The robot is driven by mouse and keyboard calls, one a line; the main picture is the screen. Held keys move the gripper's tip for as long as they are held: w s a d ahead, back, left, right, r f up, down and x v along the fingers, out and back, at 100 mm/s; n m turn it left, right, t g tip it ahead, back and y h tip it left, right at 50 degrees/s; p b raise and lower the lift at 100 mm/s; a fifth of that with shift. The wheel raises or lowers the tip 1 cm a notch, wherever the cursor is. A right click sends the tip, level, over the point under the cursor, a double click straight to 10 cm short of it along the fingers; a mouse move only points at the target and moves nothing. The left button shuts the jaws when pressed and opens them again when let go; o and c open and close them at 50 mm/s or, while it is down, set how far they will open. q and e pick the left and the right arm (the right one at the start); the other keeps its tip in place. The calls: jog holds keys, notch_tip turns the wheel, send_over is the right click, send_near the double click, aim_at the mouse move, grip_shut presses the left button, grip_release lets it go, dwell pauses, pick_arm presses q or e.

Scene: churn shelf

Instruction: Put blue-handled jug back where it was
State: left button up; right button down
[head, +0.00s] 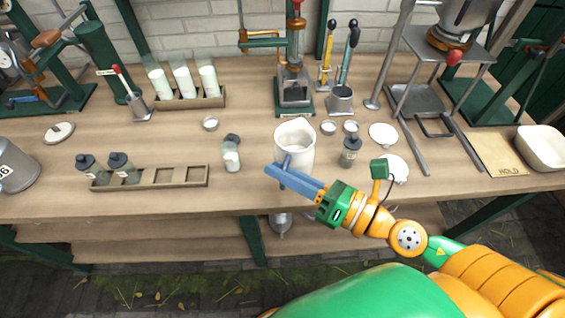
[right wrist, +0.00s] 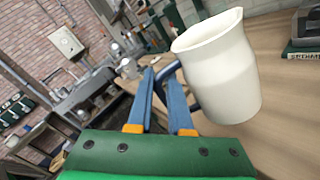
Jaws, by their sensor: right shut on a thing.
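The jug (head: 295,136) is cream-white with a spout and stands upright near the front edge of the bench (head: 240,200), around the middle of the head view. Its dark blue handle (head: 285,160) faces the front. My right gripper (head: 282,173) comes in from the lower right, its blue fingers shut on the handle. In the right wrist view the jug (right wrist: 222,68) is just right of the fingers (right wrist: 164,82), with the handle (right wrist: 191,98) between them. I cannot tell whether the jug's base touches the bench. My left gripper is not in view.
A small jar (head: 231,158) stands left of the jug and a dark-capped bottle (head: 350,152) right of it. A wooden rack (head: 180,176) holds two bottles at the left. A press (head: 294,90) stands behind.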

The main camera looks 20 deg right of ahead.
aim_at(282, 154)
jog(key=w+f+b, duration=0.1)
jog(key=w, duration=0.1)
jog(key=w+d+f, duration=0.1)
jog(key=w, duration=0.1)
jog(key=w+d+f+b, duration=0.1)
jog(key=w, duration=0.1)
jog(key=shift+w+b, duration=0.1)
jog(key=shift+b, duration=0.25)
jog(key=w+f+b, duration=0.1)
jog(key=f+b, duration=0.1)
jog(key=w+f+b, duration=0.2)
jog(key=f, duration=0.1)
jog(key=w+d+f+b, duration=0.1)
jog(key=f+b, duration=0.1)
jog(key=f, duration=0.1)
jog(key=shift+w+f+b, duration=0.25)
jog(key=shift+w+b, duration=0.05)
jog(key=shift+b, duration=0.1)
jog(key=shift+f, duration=0.15)
jog(key=shift+f, duration=0.15)
jog(key=c, duration=0.8)
grip_release()
jog(key=shift+s, duration=0.1)
jog(key=shift+c, duration=0.2)
